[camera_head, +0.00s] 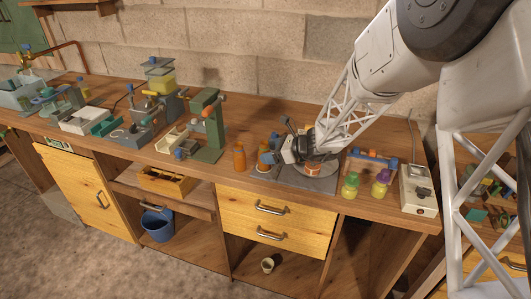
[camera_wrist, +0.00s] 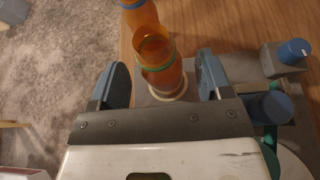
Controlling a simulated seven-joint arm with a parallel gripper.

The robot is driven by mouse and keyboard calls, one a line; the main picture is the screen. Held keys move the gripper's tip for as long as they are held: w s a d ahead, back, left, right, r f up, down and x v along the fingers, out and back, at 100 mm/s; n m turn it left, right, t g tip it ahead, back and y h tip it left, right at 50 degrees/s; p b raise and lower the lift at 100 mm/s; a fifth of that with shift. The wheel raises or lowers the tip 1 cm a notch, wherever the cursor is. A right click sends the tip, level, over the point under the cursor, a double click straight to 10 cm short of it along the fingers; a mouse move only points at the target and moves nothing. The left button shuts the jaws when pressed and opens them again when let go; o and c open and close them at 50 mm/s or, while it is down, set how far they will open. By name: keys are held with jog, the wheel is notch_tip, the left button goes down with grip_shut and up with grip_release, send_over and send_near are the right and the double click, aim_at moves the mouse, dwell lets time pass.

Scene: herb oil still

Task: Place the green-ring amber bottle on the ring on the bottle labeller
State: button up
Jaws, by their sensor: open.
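The green-ring amber bottle (camera_wrist: 160,68) stands upright in the wrist view, its open mouth towards the camera and a green band around its upper part. Its foot is at a pale ring (camera_wrist: 171,96) on the grey plate of the bottle labeller (camera_head: 318,184); the bottle seems to stand on that ring. My gripper (camera_wrist: 161,80) is open, with one blue-grey finger on each side of the bottle and a visible gap to each. In the head view my gripper (camera_head: 270,151) is low over the labeller's left part, and the bottle (camera_head: 263,147) is partly hidden by it.
Another amber bottle (camera_head: 239,158), blue-banded in the wrist view (camera_wrist: 139,13), stands close by on the bench. A blue-knobbed block (camera_wrist: 291,52) is right of the fingers. Yellow-green (camera_head: 350,185) and purple-capped (camera_head: 381,184) bottles stand right. A green press (camera_head: 212,125) stands left.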

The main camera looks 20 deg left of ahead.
jog(key=v, duration=0.9)
jog(key=shift+d, duration=0.3)
jog(key=shift+r, duration=0.1)
dwell(0.4)
jog(key=s+d+r+n+t+h, duration=0.1)
jog(key=s+d+r+n+h, duration=0.3)
jog(key=s+d, duration=0.7)
jog(key=s+d+r+n+h, duration=0.5)
jog(key=s+d+n, duration=0.3)
jog(key=s+d, duration=0.3)
jog(key=s+d+r+n+t+h, duration=0.1)
jog(key=s+d+r+n+h, duration=0.3)
jog(key=s+d, duration=0.6)
jog(key=s+n, duration=0.1)
jog(key=s, duration=0.4)
jog(key=shift+d+r+n+t+h, duration=0.2)
jog(key=shift+d+n+t+h, duration=0.1)
jog(key=shift+d+n, duration=0.1)
